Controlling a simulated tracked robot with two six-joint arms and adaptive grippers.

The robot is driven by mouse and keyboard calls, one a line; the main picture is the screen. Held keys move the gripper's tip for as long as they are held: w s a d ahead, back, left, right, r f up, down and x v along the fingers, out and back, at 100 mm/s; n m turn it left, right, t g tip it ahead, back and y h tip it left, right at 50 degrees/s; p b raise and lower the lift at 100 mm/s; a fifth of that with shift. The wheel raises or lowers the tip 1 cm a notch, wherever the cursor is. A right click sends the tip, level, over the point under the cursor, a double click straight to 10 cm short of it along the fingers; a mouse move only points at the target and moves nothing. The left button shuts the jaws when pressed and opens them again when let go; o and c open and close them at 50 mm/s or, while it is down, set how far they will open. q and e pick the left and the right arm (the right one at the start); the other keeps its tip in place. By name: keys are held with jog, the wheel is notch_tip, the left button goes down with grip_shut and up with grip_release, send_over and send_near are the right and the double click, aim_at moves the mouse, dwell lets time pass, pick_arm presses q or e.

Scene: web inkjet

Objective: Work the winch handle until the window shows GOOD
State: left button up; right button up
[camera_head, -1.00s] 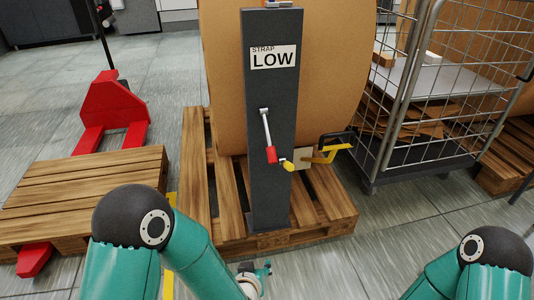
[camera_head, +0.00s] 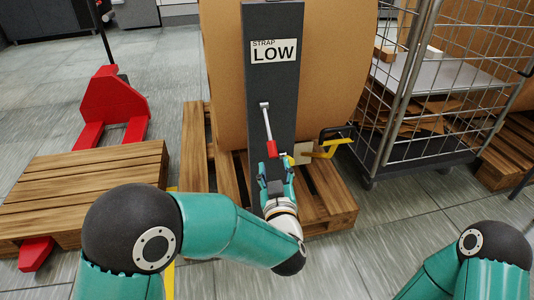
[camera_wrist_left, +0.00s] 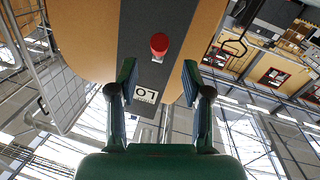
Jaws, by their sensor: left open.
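The winch handle is a silver lever (camera_head: 266,122) with a red grip (camera_head: 271,149), hanging down and slightly right on the dark post (camera_head: 272,85). The window (camera_head: 274,50) above it reads LOW under the word STRAP. My left gripper (camera_head: 276,168) is open just below the red grip, pointing up at the post. In the left wrist view the red grip (camera_wrist_left: 159,45) shows nearly end-on, beyond and between the open fingers (camera_wrist_left: 158,75), with nothing held. The LOW label shows upside down there (camera_wrist_left: 145,94). My right gripper is out of view; only part of that arm shows.
A large brown roll (camera_head: 225,80) stands behind the post on a wooden pallet (camera_head: 195,165). A wire cage cart (camera_head: 440,100) stands right; a red pallet jack (camera_head: 112,100) and another pallet (camera_head: 80,190) are left.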

aim_at(273, 155)
pick_arm(q)
jog(key=w, duration=0.4)
jog(key=w+a+b, duration=0.1)
jog(key=w, duration=0.2)
jog(key=shift+w, duration=0.1)
